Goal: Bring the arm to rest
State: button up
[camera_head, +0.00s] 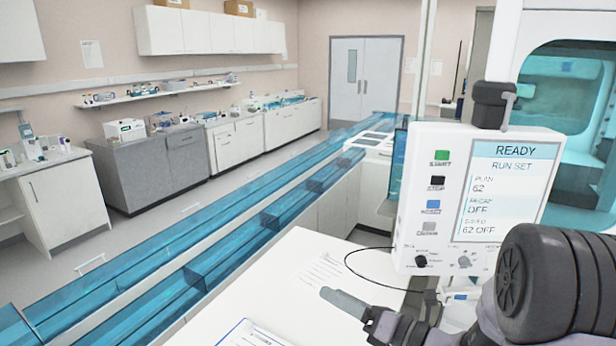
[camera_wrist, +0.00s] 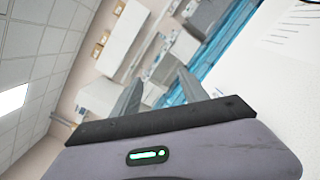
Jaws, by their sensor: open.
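My gripper (camera_head: 345,303) is low in the head view, right of centre, over the white worktop (camera_head: 262,290). Its pale grey finger points left. In the wrist view my gripper (camera_wrist: 162,77) shows two grey fingers spread apart with nothing between them. My arm bends at the lower right of the head view, where a large dark joint hides part of the bench. The wrist view is tilted, with ceiling at left and worktop at upper right.
A control panel (camera_head: 478,200) reading READY stands close behind my arm, with a black cable (camera_head: 372,277) looping down from it. A clipboard (camera_head: 248,334) and a printed sheet (camera_head: 320,271) lie on the worktop. A blue transparent track (camera_head: 205,262) runs along its left.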

jog(key=s+a+f+n+g+h+b, duration=0.1)
jog(key=s+a+f+n+g+b, duration=0.15)
jog(key=s+a+n+g, duration=0.4)
jog(key=s+a+f+n+g+b, duration=0.2)
jog(key=s+a+n+g+b, duration=0.1)
jog(key=s+n, duration=0.55)
jog(key=s+d+f+n+h+b, duration=0.5)
jog(key=s+f+n+h, duration=0.15)
jog(key=s+n, duration=0.35)
jog(key=d+n+t+h+b, duration=0.2)
jog(key=d+n+t+h, duration=0.1)
jog(key=d+n+h, duration=0.1)
jog(key=shift+s+d+r+n+t, duration=0.15)
jog(key=shift+d+r+n+t, duration=0.15)
jog(key=shift+d+n, duration=0.65)
jog(key=shift+d+m+h, duration=0.25)
jog(key=shift+m, duration=0.1)
